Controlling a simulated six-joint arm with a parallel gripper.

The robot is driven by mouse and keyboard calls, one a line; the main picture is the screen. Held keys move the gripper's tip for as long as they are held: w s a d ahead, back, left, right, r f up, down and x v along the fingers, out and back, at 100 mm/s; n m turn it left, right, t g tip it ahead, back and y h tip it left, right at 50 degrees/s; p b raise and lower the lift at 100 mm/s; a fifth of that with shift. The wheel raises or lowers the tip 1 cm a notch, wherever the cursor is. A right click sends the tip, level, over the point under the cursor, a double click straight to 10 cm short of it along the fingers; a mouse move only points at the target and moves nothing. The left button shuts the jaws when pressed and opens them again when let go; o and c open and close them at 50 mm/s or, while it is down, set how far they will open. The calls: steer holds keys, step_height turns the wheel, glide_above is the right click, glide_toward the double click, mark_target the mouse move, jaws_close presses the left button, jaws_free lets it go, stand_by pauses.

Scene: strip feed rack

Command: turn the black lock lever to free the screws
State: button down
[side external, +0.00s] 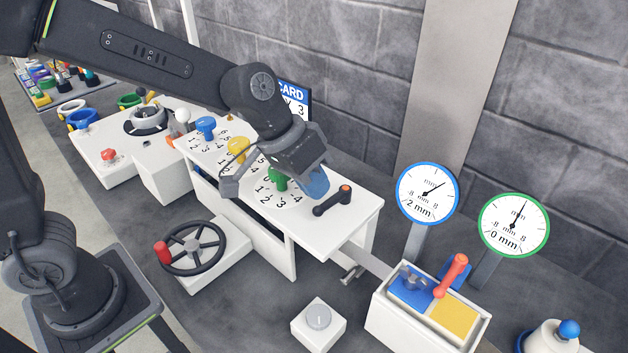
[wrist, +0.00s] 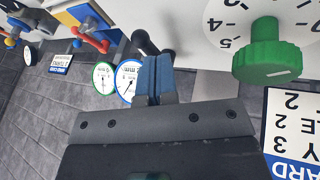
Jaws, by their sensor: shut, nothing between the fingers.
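The black lock lever (side external: 331,202) lies on the right end of the white rack top, with an orange-red spot on its upper end. In the wrist view the dark lever (wrist: 145,42) is partly hidden behind my fingers. My gripper (side external: 315,185) is shut and empty, its blue fingertips just left of and above the lever. The fingertips also show in the wrist view (wrist: 155,72); I cannot tell whether they touch the lever. The green screw knob (side external: 278,180) is beside my gripper, on a numbered dial. The yellow knob (side external: 238,147) and blue knob (side external: 205,126) stand farther left.
A card (side external: 292,92) stands behind the rack, partly hidden by my wrist. Blue-rimmed (side external: 427,193) and green-rimmed (side external: 514,224) gauges stand to the right. A box with a red-handled lever (side external: 452,274) is in front of them. A black handwheel (side external: 193,248) and grey button (side external: 319,316) are in front.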

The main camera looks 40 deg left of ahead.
steer(key=shift+s+d+n+t+y, duration=0.2)
steer(key=shift+d+n+t+y, duration=0.3)
steer(key=shift+n, duration=0.7)
steer(key=shift+d+n, duration=0.45)
steer(key=shift+n, duration=0.25)
steer(key=d+n+y, duration=0.1)
steer(key=n, duration=0.1)
steer(key=d+n+t+y, duration=0.1)
steer(key=n, duration=0.1)
steer(key=shift+w+d+n, duration=0.1)
steer(key=shift+d+n, duration=0.05)
steer(key=shift+n, duration=0.25)
steer(key=n+y, duration=0.1)
steer(key=d+n, duration=0.1)
steer(key=n, duration=0.1)
steer(key=shift+w+d+f+y, duration=0.1)
steer(key=shift+w+y, duration=0.2)
steer(key=shift+y, duration=0.1)
steer(key=n, duration=0.1)
steer(key=w+d+n+y, duration=0.1)
steer(key=shift+n, duration=0.4)
steer(key=shift+w+d+n+g+y, duration=0.25)
steer(key=shift+n+y, duration=0.1)
steer(key=shift+n, duration=0.25)
steer(key=shift+w+d+n+g+y, duration=0.1)
steer(key=shift+w+n+g+y, duration=0.1)
steer(key=shift+n+y, duration=0.3)
steer(key=shift+w, duration=0.1)
steer(key=shift+w+d, duration=0.15)
steer(key=shift+w, duration=0.1)
